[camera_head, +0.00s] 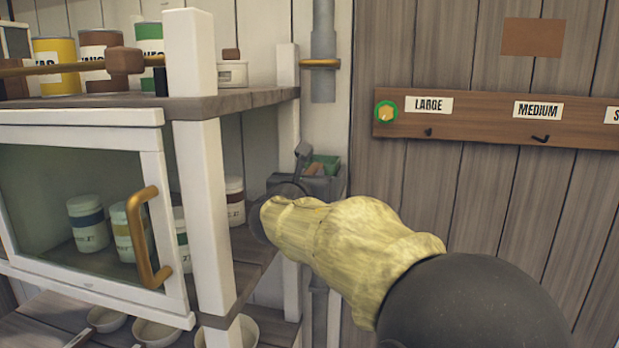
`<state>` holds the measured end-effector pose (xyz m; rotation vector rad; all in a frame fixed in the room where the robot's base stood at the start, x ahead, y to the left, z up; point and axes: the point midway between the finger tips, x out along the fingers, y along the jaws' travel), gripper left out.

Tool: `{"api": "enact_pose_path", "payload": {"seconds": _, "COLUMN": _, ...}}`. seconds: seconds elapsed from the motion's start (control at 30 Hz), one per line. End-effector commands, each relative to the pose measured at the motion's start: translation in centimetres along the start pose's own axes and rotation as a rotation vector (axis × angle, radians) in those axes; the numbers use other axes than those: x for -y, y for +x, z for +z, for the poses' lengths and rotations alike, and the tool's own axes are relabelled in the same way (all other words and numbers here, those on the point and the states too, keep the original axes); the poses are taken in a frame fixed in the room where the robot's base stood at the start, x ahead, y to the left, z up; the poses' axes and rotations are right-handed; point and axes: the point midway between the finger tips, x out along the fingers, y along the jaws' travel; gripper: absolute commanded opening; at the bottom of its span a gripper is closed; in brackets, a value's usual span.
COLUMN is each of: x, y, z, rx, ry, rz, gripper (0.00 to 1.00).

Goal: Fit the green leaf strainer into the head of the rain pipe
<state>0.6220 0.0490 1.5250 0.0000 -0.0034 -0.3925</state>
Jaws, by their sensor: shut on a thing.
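The rain pipe's grey box-shaped head (330,186) is fixed to the wall behind the shelf post, below the cut end of the upper pipe (323,80). The green leaf strainer (325,160) shows at the top of the head, with a brownish piece beside it. My gripper (303,156) is at the head's left rim, mostly hidden behind my pale yellow arm; one dark grey finger shows beside the green. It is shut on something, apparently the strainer. I cannot tell whether the strainer is seated or held just above the opening.
A white shelf unit (205,180) with a glass door and brass handle (145,235) stands close on the left, holding cans and jars. A wooden hook board (480,122) labelled LARGE and MEDIUM hangs on the right wall.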

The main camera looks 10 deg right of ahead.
Motion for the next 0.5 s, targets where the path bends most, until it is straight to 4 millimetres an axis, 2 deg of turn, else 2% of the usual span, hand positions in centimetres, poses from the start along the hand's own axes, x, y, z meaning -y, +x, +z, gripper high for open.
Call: {"api": "enact_pose_path", "payload": {"seconds": 0.5, "x": 0.02, "y": -0.01, "z": -0.41, "rx": 0.001, "ry": 0.001, "rz": 0.000, "gripper": 0.00}}
